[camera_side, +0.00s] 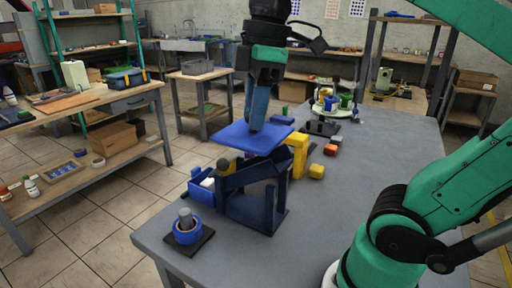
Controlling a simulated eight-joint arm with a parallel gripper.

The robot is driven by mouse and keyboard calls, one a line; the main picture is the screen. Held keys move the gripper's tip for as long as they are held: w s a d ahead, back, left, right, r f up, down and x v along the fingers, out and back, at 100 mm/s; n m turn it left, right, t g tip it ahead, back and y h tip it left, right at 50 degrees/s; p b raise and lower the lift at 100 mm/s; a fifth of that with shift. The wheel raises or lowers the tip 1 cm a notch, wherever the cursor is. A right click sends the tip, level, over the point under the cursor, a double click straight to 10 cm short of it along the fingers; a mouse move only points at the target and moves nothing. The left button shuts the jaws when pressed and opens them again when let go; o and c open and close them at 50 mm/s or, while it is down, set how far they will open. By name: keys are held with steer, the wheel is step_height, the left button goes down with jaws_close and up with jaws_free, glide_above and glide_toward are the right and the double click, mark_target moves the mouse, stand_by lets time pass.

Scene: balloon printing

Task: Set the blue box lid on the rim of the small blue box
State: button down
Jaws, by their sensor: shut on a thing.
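The blue box lid (232,134) is a flat blue plate, roughly level, in my gripper (256,126). My gripper points down and is shut on the lid from above, near its middle. What it grips on the lid is hidden by the fingers. The small blue box (205,198) stands on the table's left edge, below and left of the lid, apart from it. Its top is open and something white shows inside. Part of the box is hidden behind a dark blue stand.
The dark blue angled stand (242,208) is right under the lid. A blue ring on a peg (187,231) stands in front. Yellow blocks (298,152) and small red pieces (331,149) lie to the right. A round tray (337,112) is behind. The grey table (385,150) is clear at the right.

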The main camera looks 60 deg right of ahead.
steer(key=w+d+r, duration=0.2)
steer(key=w, duration=0.3)
steer(key=w+d+r, duration=0.2)
steer(key=w, duration=0.3)
steer(key=w+d+f, duration=0.5)
steer(key=w+d, duration=0.2)
steer(key=w, duration=0.3)
step_height(320, 180, down, 18)
steer(key=shift+s+a+f, duration=0.1)
steer(key=shift+s+a, duration=0.05)
steer(key=shift+f, duration=0.1)
steer(key=shift+s, duration=0.4)
stand_by(0.7)
steer(key=shift+f, duration=1.05)
stand_by(1.0)
steer(key=c, duration=0.5)
jaws_free()
